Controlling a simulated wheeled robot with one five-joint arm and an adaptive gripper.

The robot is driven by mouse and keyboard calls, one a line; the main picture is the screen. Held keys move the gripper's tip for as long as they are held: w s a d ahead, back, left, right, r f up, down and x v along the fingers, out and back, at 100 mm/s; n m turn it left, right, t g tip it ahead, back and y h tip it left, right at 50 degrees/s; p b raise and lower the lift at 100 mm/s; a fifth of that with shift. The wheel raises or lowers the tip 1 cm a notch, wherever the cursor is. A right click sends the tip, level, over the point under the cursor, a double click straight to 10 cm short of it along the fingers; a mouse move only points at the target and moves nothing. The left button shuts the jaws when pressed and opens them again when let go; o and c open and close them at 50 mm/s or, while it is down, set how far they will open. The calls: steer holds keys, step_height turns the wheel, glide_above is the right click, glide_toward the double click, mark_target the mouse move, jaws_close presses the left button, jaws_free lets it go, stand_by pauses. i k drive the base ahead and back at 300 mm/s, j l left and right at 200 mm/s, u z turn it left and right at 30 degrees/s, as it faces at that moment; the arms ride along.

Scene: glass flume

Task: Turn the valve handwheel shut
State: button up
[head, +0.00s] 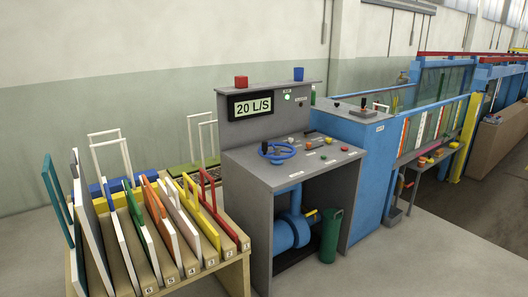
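A blue handwheel (277,152) lies nearly flat on the sloping top of the grey control console (248,172), at its left side. A small black-topped part stands up at the wheel's left edge. A display (252,106) on the console's upright back reads 20 L/S, with a small green light (287,97) to its right. No part of my gripper shows in this view, so nothing is seen touching the wheel.
A wooden rack (205,270) of numbered slots holding coloured frames stands left of the console. Blue pipework (292,232) and a green cylinder (331,236) sit under the console. The glass flume (432,122) runs back right. Grey floor (440,255) at front right is clear.

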mark_target(263, 147)
steer(key=i+l+u, duration=0.1)
steer(key=i+u, duration=0.3)
steer(key=i+l+u, duration=0.15)
steer(key=u, duration=0.2)
steer(key=i+l+u, duration=0.25)
steer(key=u, duration=0.15)
steer(key=i+l+u, duration=0.6)
steer(key=u, duration=0.2)
steer(key=i+l+u, duration=0.1)
steer(key=l+u, duration=0.35)
steer(key=i+l+u, duration=0.1)
steer(key=l+u, duration=0.6)
steer(key=u, duration=0.15)
steer(key=l+u, duration=0.25)
steer(key=l, duration=0.35)
